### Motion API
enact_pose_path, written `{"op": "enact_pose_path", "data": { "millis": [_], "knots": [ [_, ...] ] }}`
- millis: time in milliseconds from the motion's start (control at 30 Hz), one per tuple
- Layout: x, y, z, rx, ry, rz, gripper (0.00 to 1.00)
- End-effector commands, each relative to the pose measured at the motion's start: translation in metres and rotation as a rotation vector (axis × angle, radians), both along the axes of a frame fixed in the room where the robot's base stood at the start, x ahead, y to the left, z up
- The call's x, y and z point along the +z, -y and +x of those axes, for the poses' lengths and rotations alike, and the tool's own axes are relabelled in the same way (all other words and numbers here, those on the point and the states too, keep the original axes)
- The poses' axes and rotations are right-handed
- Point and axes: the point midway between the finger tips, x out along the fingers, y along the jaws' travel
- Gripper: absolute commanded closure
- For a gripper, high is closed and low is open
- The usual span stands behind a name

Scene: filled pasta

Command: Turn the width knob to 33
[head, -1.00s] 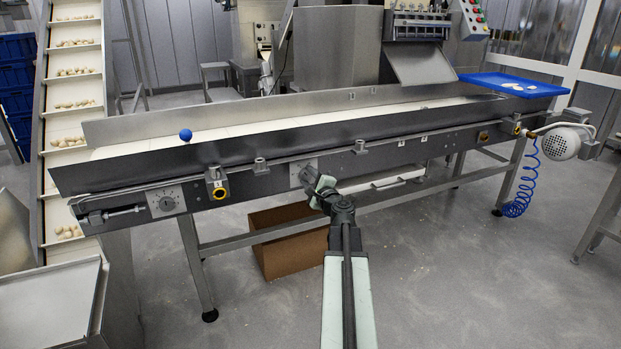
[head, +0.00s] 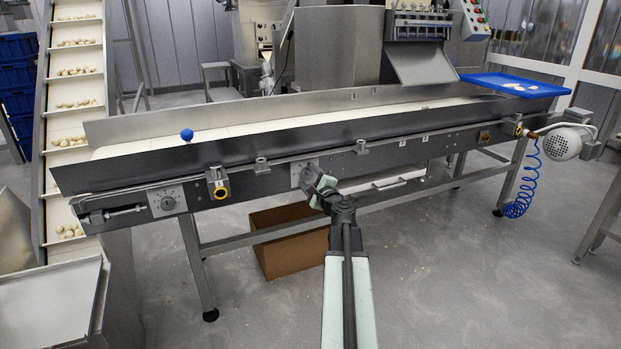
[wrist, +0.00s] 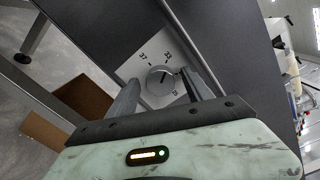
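A round grey knob (wrist: 161,80) sits on a light square dial plate (wrist: 146,68) in the wrist view. A dark pointer mark on the knob points up toward the numbers at the top right. My gripper (wrist: 165,77) is open, with one finger on each side of the knob. I cannot tell whether the fingers touch it. In the head view my gripper (head: 309,177) is at the plate (head: 296,173) on the conveyor's front side, and it hides the knob.
Another dial (head: 167,203) is on the conveyor's left end. A blue ball (head: 186,134) stands out above the conveyor's front wall. A cardboard box (head: 291,246) is on the floor below.

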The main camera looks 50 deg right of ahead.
Motion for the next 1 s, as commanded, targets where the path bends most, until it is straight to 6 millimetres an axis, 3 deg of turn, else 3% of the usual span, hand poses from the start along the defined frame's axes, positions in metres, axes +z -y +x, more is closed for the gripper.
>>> {"op": "enact_pose_path", "data": {
  "millis": [233, 600, 1000],
  "knots": [
    [0.000, -0.004, -0.013, -0.003, 0.000, 0.000, 0.41],
    [0.000, -0.030, -0.073, -0.001, 0.000, 0.000, 0.41],
    [0.000, -0.028, -0.075, -0.001, 0.000, 0.000, 0.41]
  ]
}}
